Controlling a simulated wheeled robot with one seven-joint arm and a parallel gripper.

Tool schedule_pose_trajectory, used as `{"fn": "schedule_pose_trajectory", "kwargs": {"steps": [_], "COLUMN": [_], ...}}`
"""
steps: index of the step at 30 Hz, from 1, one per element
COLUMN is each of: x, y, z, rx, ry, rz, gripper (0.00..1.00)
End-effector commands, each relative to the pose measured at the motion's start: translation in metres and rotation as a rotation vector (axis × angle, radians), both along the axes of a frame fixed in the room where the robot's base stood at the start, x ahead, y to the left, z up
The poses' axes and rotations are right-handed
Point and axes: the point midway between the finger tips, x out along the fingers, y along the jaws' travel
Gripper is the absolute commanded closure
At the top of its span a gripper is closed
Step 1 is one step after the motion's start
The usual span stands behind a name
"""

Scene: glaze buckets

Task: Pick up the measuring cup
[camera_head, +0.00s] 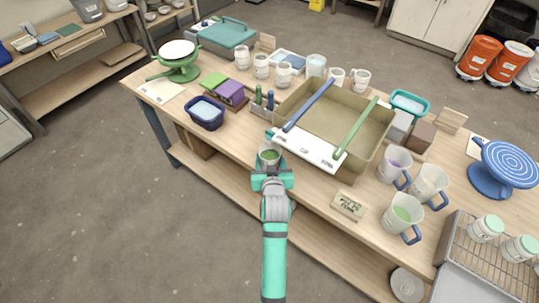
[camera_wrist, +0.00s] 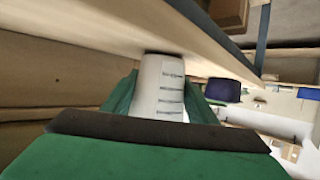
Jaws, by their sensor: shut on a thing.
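The measuring cup (camera_wrist: 160,88) is whitish with dark graduation lines and sits between my fingers in the wrist view. In the head view its round rim (camera_head: 269,151) shows at my gripper's tip, with green inside. My gripper (camera_head: 271,172) is shut on the cup, at the table's front edge, just in front of the white labelled board. The cup looks about upright in the head view. My fingers hide its lower part there, and I cannot tell whether it touches the table.
A wooden table (camera_head: 235,128) carries a big tan basin (camera_head: 372,161) with blue and green sticks across it. Blue-handled jugs (camera_head: 402,212) stand to the right, near a small sign (camera_head: 349,206). A dark blue tub (camera_head: 206,113) is to the left. Open floor lies in front.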

Motion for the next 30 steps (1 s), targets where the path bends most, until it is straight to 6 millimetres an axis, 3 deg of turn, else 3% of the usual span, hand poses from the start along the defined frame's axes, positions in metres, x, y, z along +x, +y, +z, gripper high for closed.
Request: {"fn": "schedule_pose_trajectory", "kwargs": {"steps": [30], "x": [-0.115], "y": [-0.009], "z": [0.0], "rx": [-0.001], "ry": [-0.001], "rz": [0.0], "gripper": [0.77]}}
